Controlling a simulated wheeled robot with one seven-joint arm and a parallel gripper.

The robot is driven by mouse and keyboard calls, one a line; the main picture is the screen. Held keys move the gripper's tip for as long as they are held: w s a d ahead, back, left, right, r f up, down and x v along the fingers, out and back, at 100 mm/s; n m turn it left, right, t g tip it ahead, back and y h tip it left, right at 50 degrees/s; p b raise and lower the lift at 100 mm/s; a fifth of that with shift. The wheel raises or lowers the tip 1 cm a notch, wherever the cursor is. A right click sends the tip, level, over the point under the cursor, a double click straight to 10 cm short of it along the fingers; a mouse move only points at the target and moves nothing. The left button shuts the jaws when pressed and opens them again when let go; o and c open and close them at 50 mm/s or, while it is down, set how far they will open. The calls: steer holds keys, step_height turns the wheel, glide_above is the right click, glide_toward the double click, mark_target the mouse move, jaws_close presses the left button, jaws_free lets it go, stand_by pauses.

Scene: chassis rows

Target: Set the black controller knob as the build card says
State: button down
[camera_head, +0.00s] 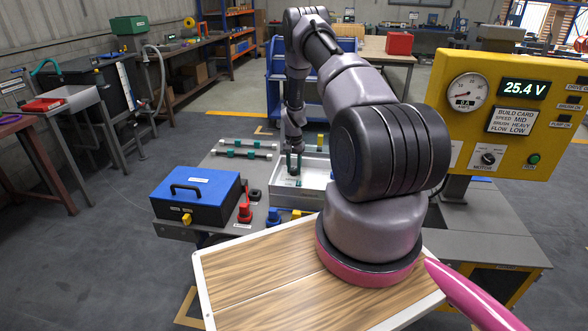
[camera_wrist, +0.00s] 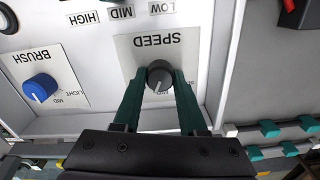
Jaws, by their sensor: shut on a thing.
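The black speed knob (camera_wrist: 159,72) sits on a white plate marked SPEED, upside down in the wrist view. My gripper (camera_wrist: 158,82) has its two green fingers closed on the knob's sides. The knob's white pointer line points down in the picture, near a partly hidden MID mark. A blue brush knob (camera_wrist: 40,88) is on the plate to the left. In the head view my gripper (camera_head: 294,174) reaches down into the white controller tray (camera_head: 317,172); the knob is too small to tell there. The build card (camera_head: 511,121) reads SPEED MID, BRUSH HEAVY, FLOW LOW.
A blue-topped box (camera_head: 196,190) stands left of the tray. A red knob-like part (camera_head: 245,211) and a blue one (camera_head: 273,217) stand in front. The yellow meter panel (camera_head: 468,62) is at the right, showing 25.4 V. Tags HIGH, MID, LOW line the tray's edge.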

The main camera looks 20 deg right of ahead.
mark_target(294, 169)
steer(key=n, duration=0.4)
steer(key=shift+n, duration=0.4)
stand_by(0.4)
steer(key=shift+c, duration=2.2)
jaws_free()
steer(key=shift+r, duration=0.1)
step_height(294, 169, up, 11)
steer(key=shift+f, duration=0.2)
steer(key=shift+r, duration=0.1)
